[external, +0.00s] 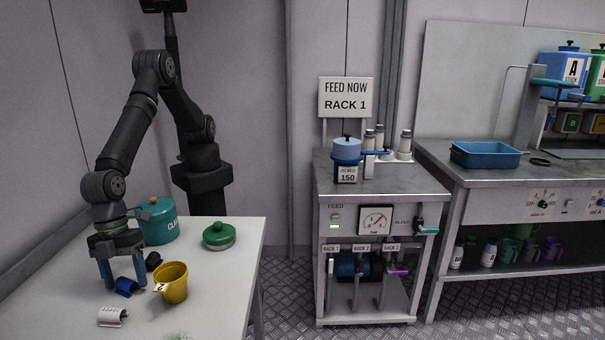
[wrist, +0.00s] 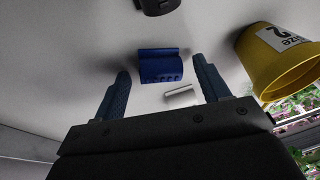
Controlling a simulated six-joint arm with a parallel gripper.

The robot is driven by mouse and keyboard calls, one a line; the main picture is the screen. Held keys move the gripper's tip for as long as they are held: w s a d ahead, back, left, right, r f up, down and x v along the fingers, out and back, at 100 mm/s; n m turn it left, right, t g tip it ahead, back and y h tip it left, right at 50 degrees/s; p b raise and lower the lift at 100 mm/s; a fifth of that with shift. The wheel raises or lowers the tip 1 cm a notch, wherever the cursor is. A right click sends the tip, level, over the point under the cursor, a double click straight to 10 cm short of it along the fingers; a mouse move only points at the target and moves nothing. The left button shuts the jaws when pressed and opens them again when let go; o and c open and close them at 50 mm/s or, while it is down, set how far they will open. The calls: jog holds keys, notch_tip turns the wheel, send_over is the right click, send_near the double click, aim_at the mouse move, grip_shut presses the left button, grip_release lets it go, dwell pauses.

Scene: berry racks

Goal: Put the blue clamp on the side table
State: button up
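The blue clamp (external: 126,287) lies on the white side table (external: 226,282) at the left. It is a short curved piece, and it also shows in the wrist view (wrist: 160,66) just beyond and between my fingertips. My gripper (external: 123,285) points down over the clamp with its two blue fingers spread on either side of it. In the wrist view my gripper (wrist: 160,80) is open, with clear gaps between the fingers and the clamp. Nothing is held.
A yellow cup (external: 172,285) stands close right of my gripper. A black clamp (external: 153,262) and a white clamp (external: 112,317) lie nearby. A teal canister (external: 158,222) and a green lid (external: 219,236) sit behind. The table's right side is clear.

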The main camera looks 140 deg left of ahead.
aim_at(125, 282)
jog(key=shift+r, duration=0.15)
jog(key=v, duration=1.2)
jog(key=x, duration=1.2)
jog(key=shift+f, duration=0.3)
notch_tip(125, 282, up, 3)
jog(key=shift+r, duration=0.65)
